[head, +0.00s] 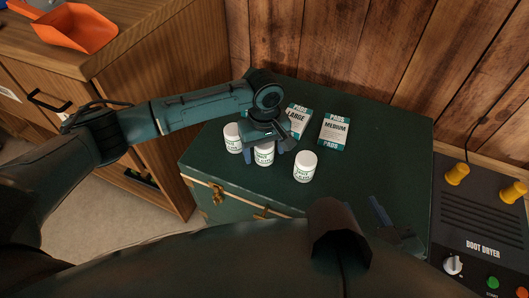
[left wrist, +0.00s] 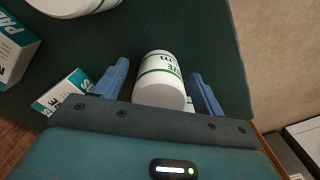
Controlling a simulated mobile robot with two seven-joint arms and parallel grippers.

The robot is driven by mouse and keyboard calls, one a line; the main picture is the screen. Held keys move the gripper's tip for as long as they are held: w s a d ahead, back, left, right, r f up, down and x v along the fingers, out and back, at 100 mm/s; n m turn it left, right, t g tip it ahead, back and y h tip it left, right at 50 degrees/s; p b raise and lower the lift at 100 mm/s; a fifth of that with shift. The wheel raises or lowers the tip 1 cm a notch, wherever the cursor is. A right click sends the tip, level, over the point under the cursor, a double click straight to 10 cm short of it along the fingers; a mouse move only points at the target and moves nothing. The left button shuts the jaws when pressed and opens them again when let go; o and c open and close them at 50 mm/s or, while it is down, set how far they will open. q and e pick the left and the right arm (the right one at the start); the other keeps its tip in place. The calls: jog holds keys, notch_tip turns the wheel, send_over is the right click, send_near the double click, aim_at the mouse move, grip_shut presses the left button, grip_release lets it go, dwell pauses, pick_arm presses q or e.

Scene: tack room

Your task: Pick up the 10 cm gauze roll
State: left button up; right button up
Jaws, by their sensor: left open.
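Three white gauze rolls with green print stand on a dark green trunk (head: 370,180) in the head view: a left one (head: 232,138), a middle one (head: 264,157) and a right one (head: 305,166). I cannot read their sizes, so I cannot tell which is 10 cm. My left gripper (head: 264,158) is open and points down over the middle roll. In the left wrist view this roll (left wrist: 160,78) stands between the spread fingers, with gaps at both sides. My right gripper (head: 388,222) is low in the head view, partly hidden; its opening is unclear.
Two pad boxes, LARGE (head: 298,121) and MEDIUM (head: 335,132), lie behind the rolls. A boot dryer (head: 480,225) stands at the right. A wooden cabinet (head: 150,50) with an orange scoop (head: 75,30) is at the left.

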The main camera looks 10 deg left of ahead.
pick_arm(q)
jog(key=shift+f, duration=0.1)
jog(key=shift+c, duration=0.2)
jog(key=c, duration=1)
